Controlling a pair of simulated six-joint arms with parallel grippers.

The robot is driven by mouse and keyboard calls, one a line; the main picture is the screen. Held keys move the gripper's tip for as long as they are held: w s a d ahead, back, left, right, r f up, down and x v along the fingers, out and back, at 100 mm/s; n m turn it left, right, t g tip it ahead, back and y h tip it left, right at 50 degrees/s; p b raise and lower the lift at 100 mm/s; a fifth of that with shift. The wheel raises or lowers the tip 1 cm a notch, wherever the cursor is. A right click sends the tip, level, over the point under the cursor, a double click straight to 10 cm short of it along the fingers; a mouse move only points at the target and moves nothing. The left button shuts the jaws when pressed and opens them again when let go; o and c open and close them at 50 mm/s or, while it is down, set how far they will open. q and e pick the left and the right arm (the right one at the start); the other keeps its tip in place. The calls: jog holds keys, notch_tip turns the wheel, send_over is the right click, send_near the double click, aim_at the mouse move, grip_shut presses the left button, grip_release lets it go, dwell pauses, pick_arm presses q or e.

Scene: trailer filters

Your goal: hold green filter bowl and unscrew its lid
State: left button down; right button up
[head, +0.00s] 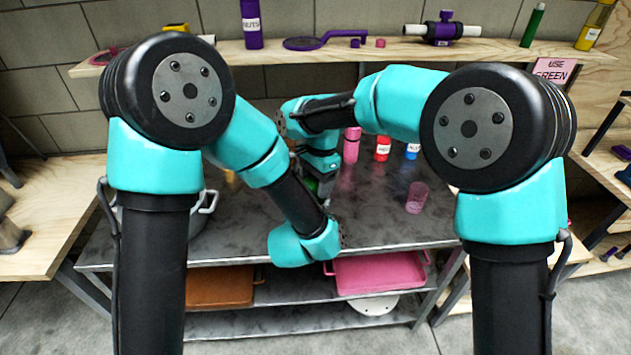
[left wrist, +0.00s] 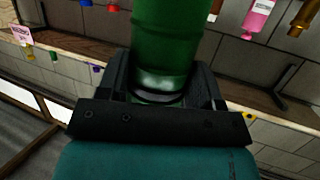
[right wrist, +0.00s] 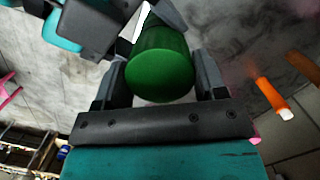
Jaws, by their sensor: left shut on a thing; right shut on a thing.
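The green filter bowl (left wrist: 166,40) stands between the fingers of my left gripper (left wrist: 162,78), which is shut on it. In the right wrist view the green lid end (right wrist: 160,76) sits between the fingers of my right gripper (right wrist: 161,85), which is shut on it. My left gripper (right wrist: 95,25) also shows there, close by. In the head view only a small green patch of the filter (head: 311,184) shows between my two wrists; the rest is hidden by my arms. Whether the lid is loose on the bowl cannot be told.
Pink (head: 351,145), red (head: 383,148) and blue (head: 412,150) bottles stand at the back of the grey table (head: 390,215). A pink cup (head: 416,198) is to the right. A metal pot (head: 203,206) is at the left. A shelf (head: 330,49) runs behind.

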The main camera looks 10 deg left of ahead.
jog(key=o, duration=1)
jog(key=shift+r, duration=0.1)
jog(key=shift+r, duration=2.15)
jog(key=shift+c, duration=0.2)
